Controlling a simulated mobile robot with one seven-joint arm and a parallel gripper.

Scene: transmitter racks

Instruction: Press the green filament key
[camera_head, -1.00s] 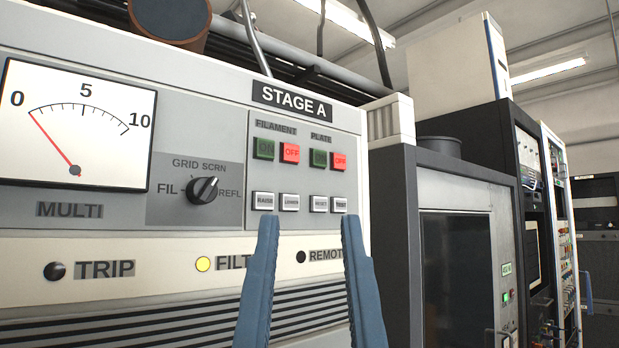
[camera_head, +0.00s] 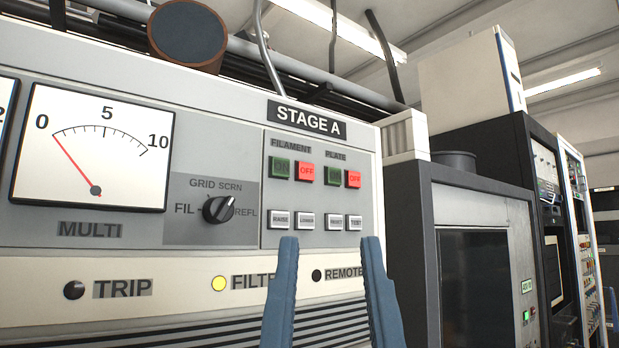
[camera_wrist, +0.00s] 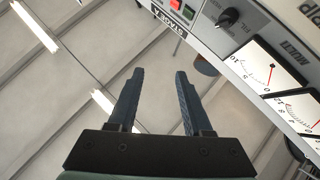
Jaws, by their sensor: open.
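The green filament key (camera_head: 282,168), marked ON, sits under the FILAMENT label on the STAGE A panel (camera_head: 260,200), left of the red filament OFF key (camera_head: 306,171). A second green key (camera_head: 333,176) and a red key (camera_head: 353,179) sit under PLATE. My gripper (camera_head: 328,240) is open and empty, its blue fingers in front of the panel, with tips below the keys and just under the row of white buttons. In the wrist view my gripper (camera_wrist: 160,72) points toward the ceiling; a red key (camera_wrist: 176,4) and a green key (camera_wrist: 189,14) show at the panel's edge.
A rotary knob (camera_head: 218,209) sticks out left of the keys. White buttons (camera_head: 307,221) lie below them. A dark cabinet (camera_head: 480,230) stands at the right. Pipes (camera_head: 300,75) run above the panel.

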